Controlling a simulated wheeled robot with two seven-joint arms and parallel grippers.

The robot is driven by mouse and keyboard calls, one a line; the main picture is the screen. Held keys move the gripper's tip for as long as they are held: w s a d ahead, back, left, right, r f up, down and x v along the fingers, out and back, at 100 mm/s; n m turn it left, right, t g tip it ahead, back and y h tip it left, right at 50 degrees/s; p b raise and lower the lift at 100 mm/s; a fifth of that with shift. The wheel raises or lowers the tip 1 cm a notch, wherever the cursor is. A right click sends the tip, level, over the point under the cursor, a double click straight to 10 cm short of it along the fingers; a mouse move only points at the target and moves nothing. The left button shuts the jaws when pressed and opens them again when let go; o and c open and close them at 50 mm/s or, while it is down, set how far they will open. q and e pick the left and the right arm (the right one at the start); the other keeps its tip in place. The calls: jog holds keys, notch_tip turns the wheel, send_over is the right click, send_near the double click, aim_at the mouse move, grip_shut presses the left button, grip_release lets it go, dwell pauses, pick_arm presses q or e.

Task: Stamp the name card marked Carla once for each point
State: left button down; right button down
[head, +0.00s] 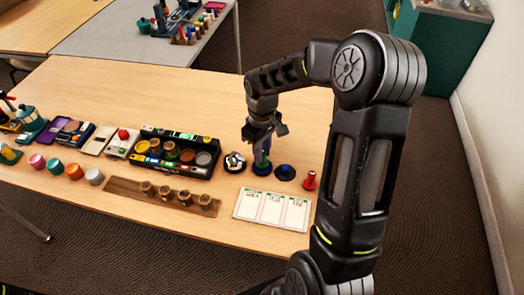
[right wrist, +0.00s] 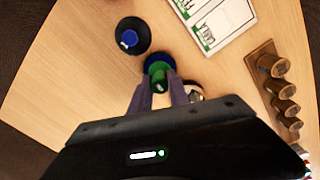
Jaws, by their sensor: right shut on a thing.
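My right gripper (head: 262,142) points down near the right end of the table, shut on a stamp with a green handle (right wrist: 158,78). The stamp is over a round dark-blue pad (head: 262,169); I cannot tell whether it touches. A white sheet with three name cards (head: 272,209) with green headings lies in front of the gripper; it also shows in the right wrist view (right wrist: 222,30). The handwritten names are too small to read surely. My left gripper is not in view.
Another round dark-blue piece (head: 285,172) and a black-and-white round piece (head: 234,162) flank the stamp. A wooden rack with several pegs (head: 162,196) lies left of the cards. A black tray (head: 176,152) of coloured pots stands behind it.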

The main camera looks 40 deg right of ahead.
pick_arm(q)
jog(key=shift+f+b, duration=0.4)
pick_arm(e)
jog(key=shift+f, duration=0.6)
dwell(1.2)
